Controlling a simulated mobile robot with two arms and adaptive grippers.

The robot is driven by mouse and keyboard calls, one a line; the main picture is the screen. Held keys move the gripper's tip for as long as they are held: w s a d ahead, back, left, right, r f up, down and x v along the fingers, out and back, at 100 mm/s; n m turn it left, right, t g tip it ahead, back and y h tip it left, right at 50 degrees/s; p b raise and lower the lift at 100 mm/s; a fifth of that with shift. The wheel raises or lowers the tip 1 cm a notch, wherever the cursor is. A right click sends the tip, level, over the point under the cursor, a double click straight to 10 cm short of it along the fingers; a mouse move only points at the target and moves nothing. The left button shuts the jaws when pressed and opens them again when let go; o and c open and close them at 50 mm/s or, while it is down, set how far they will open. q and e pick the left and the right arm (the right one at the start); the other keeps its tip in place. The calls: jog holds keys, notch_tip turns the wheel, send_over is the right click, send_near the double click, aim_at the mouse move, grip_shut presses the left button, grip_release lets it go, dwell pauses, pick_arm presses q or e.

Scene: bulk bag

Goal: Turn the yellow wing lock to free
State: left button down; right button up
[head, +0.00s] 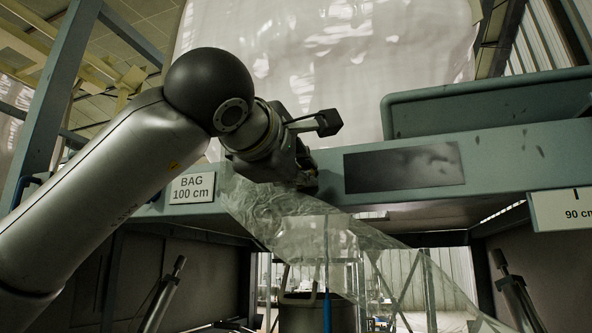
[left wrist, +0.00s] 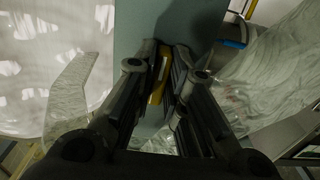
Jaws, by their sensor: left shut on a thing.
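The yellow wing lock (left wrist: 159,77) shows in the left wrist view as a narrow yellow strip between my two fingers. My left gripper (left wrist: 166,76) is shut on it, with a dark finger on each side. Most of the lock is hidden by the fingers. In the head view my left gripper (head: 307,180) is at the front of the grey-green beam (head: 330,172), right of the BAG 100 cm sign. The lock itself is hidden there behind my arm and gripper. My right gripper is not in view.
A large white bulk bag (head: 400,60) hangs behind and above the beam. A clear plastic sheet (head: 300,222) hangs slanting just below my left gripper. A BAG 100 cm sign (head: 191,188) and a dark plate (head: 405,167) are on the beam. A bin (head: 300,315) stands below.

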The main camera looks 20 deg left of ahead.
pick_arm(q)
jog(key=c, duration=1.5)
grip_release()
jog(key=shift+w, duration=0.1)
jog(key=s, duration=1.2)
jog(key=shift+a, duration=0.15)
